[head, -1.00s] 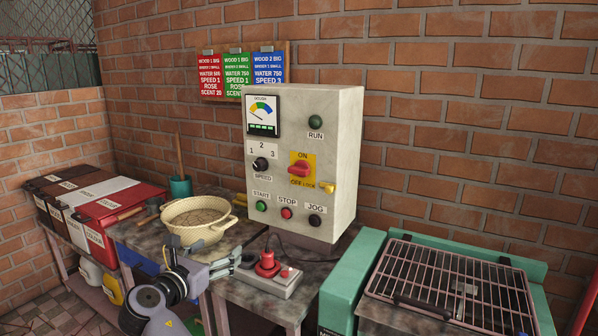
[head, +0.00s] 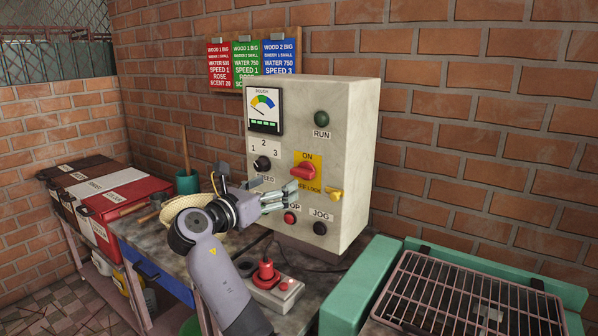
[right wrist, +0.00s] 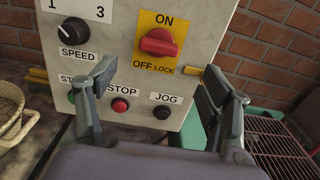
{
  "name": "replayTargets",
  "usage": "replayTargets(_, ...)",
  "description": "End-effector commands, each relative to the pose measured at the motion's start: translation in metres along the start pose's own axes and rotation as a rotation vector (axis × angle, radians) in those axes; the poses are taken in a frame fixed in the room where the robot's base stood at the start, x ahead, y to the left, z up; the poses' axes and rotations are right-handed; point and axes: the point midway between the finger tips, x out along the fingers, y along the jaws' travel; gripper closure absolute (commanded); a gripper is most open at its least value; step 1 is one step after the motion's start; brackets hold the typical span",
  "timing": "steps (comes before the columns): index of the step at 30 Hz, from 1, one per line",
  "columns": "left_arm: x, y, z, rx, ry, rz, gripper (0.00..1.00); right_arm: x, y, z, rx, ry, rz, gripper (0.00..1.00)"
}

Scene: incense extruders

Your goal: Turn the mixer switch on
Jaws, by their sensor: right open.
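The red mixer switch (head: 304,172) is a knob on a yellow ON/OFF LOCK plate (head: 309,158), on the front of the pale control box (head: 355,130). Its handle lies roughly sideways in the right wrist view (right wrist: 158,42). My right gripper (head: 284,197) is open and empty in front of the box, a little below and left of the switch in the head view. In the right wrist view its two fingers (right wrist: 157,75) stand apart, with the switch beyond and above the gap. The gripper hides parts of the SPEED, START and STOP area in the head view. My left gripper is not in view.
A yellow lock piece (head: 335,193) juts out right of the switch. The black speed knob (head: 262,163), red stop button (head: 290,217) and black jog button (head: 320,228) are nearby. A pale bowl (right wrist: 12,112) and a green-framed grill (head: 470,300) flank the box.

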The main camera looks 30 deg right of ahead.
Motion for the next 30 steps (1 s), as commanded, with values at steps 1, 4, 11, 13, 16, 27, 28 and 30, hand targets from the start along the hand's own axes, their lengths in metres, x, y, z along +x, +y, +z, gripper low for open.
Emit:
replayTargets(1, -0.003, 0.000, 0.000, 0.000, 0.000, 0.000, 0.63, 0.012, 0.000, 0.002, -0.001, -0.001, -0.002, 0.27)
replayTargets(4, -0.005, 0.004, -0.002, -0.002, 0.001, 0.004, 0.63, 0.035, 0.000, 0.002, -0.002, -0.001, -0.002, 0.27)
replayTargets(11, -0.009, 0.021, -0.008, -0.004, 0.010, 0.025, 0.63, 0.079, 0.000, 0.001, -0.001, 0.001, -0.001, 0.27)
replayTargets(13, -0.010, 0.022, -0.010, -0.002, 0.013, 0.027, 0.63, 0.088, 0.000, 0.001, -0.001, 0.000, 0.000, 0.27)
replayTargets(16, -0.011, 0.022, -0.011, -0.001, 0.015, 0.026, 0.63, 0.097, 0.001, 0.001, 0.000, 0.000, 0.001, 0.27)
replayTargets(27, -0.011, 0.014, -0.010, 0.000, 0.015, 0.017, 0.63, 0.104, 0.001, 0.000, 0.000, 0.001, 0.002, 0.27)
replayTargets(28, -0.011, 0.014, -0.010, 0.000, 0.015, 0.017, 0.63, 0.104, 0.001, 0.000, 0.000, 0.001, 0.002, 0.27)
replayTargets(30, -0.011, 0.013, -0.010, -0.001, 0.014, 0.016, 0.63, 0.104, 0.001, 0.000, 0.000, 0.001, 0.002, 0.32)
